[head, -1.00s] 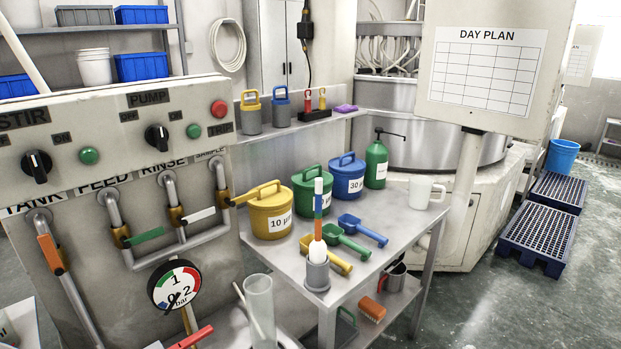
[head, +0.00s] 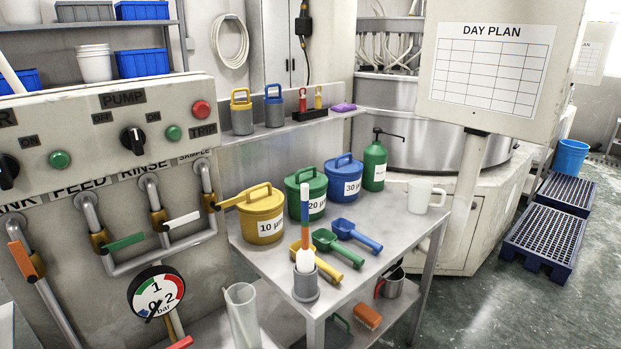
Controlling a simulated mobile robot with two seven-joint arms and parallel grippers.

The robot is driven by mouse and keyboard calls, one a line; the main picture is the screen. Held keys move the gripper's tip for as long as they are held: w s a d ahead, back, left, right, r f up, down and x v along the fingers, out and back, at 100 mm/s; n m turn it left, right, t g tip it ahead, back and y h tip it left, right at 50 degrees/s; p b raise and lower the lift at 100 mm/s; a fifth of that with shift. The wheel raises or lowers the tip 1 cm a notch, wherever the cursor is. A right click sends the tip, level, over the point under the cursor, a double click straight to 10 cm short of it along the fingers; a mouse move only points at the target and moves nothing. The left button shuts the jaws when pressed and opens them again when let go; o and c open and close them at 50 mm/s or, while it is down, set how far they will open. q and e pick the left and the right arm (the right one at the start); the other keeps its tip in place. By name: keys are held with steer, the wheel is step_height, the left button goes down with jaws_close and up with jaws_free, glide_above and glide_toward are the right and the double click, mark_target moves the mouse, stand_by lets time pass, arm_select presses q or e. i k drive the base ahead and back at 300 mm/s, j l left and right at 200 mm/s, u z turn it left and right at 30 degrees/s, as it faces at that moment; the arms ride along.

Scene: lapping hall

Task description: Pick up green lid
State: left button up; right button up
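The green lid (head: 305,175) has a raised loop handle and sits on the green 20 µm pot (head: 311,202) on the metal table. The yellow 10 µm pot (head: 262,224) stands to its left and the blue 30 µm pot (head: 344,184) to its right, both lidded. A brush with a blue, orange and white handle stands upright in a grey cup (head: 306,286) and overlaps part of the green pot from this viewpoint. Neither of my grippers shows in the head view.
Yellow, green (head: 338,246) and blue scoops lie in front of the pots. A green pump bottle (head: 374,165) and white mug (head: 424,196) stand at the table's right. A control panel (head: 95,130) with valves borders the left. A clear cylinder (head: 242,315) stands at lower front.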

mark_target(316, 180)
steer(key=i+l, duration=0.2)
steer(key=i+l+u, duration=0.1)
steer(key=l, duration=0.35)
steer(key=i+l, duration=0.3)
steer(key=i+l+u, duration=0.1)
steer(key=l, duration=0.25)
steer(key=i+l, duration=0.25)
steer(key=i+l+u, duration=0.1)
steer(key=l, duration=0.35)
steer(key=i, duration=0.1)
